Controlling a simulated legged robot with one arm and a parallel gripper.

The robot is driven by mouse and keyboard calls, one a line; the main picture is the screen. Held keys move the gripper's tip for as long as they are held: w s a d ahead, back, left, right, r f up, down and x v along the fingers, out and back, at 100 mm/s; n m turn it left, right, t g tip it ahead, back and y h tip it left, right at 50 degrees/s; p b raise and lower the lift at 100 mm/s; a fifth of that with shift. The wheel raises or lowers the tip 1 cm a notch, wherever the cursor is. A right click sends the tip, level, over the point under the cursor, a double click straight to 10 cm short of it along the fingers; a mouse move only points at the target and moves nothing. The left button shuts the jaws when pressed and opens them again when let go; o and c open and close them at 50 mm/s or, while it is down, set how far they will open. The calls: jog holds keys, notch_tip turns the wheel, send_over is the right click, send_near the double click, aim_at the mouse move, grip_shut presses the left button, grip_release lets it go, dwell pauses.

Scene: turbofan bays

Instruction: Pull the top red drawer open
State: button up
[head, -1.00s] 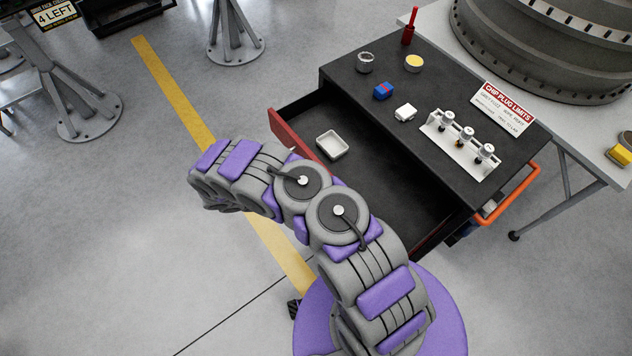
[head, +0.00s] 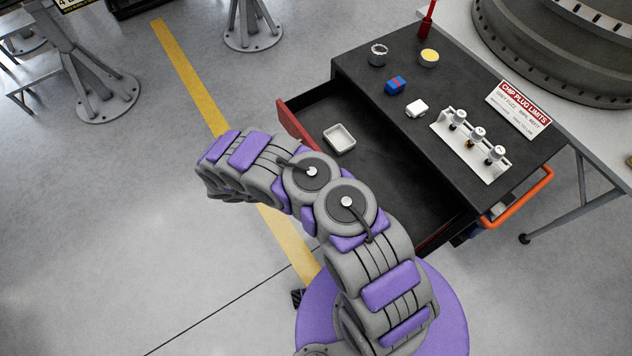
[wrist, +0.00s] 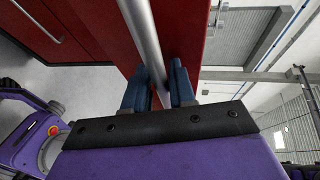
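The top red drawer (head: 295,122) stands far out of the dark-topped cart, its black interior showing in the head view. A small white tray (head: 340,138) lies inside it. In the wrist view the drawer's red front (wrist: 98,35) carries a silver bar handle (wrist: 145,35). My gripper (wrist: 160,80) has its two blue fingers on either side of this bar, close against it, and appears shut on it. In the head view my arm hides part of the drawer front, and the gripper and handle are out of sight.
The cart top (head: 375,75) holds a blue-red block (head: 395,86), a metal ring, a yellow-topped tin, a white piece and a rack (head: 470,147) with several plugs. An orange rail (head: 525,200) is on the cart's right. Open floor lies to the left, with a yellow stripe.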

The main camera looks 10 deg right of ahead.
jog(key=a+r, duration=0.3)
jog(key=a, duration=1.4)
jog(key=shift+w+b, duration=0.45)
jog(key=shift+d+r, duration=0.1)
jog(key=shift+a, duration=0.3)
